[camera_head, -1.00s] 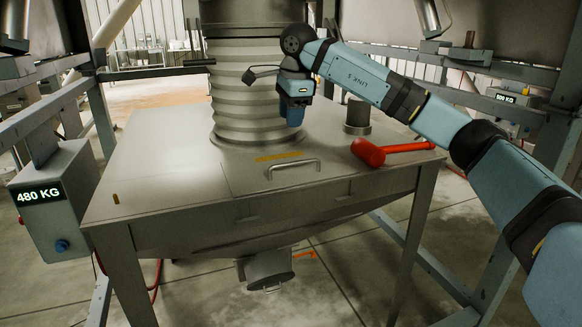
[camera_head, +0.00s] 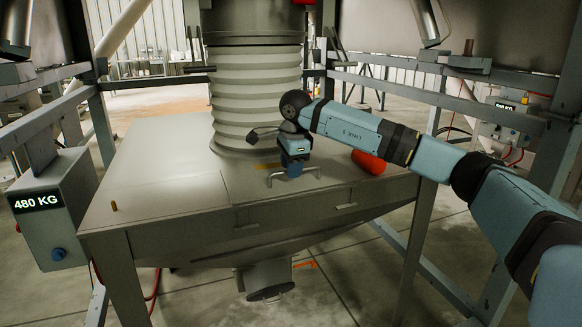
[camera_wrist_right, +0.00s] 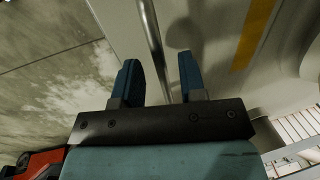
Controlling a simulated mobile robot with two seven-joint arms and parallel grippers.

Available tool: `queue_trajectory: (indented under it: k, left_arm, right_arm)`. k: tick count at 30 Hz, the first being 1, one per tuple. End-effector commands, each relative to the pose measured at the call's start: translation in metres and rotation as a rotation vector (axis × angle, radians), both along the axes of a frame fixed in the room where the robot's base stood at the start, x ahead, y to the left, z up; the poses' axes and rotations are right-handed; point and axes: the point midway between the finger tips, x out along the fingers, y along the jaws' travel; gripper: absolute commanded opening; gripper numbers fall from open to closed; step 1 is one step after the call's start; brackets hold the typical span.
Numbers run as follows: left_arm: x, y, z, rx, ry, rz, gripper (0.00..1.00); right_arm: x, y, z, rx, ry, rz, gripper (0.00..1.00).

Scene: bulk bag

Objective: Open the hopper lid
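The hopper lid (camera_head: 243,188) is a flat grey panel lying shut in the hopper top (camera_head: 150,178). It has a bent metal handle (camera_head: 312,170) near its front edge. My right gripper (camera_head: 294,172) is at the handle and partly covers it in the head view. In the right wrist view, the two blue fingers of my right gripper (camera_wrist_right: 160,75) are apart. The handle bar (camera_wrist_right: 153,45) runs between them, with gaps showing on both sides. My left gripper is not in view.
A ribbed grey spout (camera_head: 255,95) rises behind the lid. A red mallet (camera_head: 369,163) lies on the hopper top to the right, its handle hidden by my arm. A weight box reading 480 KG (camera_head: 50,205) stands at the left.

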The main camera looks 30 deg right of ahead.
Motion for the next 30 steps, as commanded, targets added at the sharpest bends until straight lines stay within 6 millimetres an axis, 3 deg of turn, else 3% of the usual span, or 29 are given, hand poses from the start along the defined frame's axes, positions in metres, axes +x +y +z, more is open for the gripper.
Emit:
queue_trajectory:
  k: [8,13,23,30]
  left_arm:
    - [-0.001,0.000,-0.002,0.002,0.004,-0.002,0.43]
    - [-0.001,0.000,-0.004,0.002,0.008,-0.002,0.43]
    - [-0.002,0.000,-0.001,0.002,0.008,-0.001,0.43]
    - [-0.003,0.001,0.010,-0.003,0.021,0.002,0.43]
  right_arm:
    - [0.000,0.000,-0.001,0.000,0.000,0.000,0.38]
    - [0.000,0.000,-0.001,0.000,0.001,0.000,0.00]
    - [0.001,0.000,0.002,0.001,0.001,0.000,0.00]
    - [0.008,-0.002,0.022,0.001,-0.002,0.000,0.00]
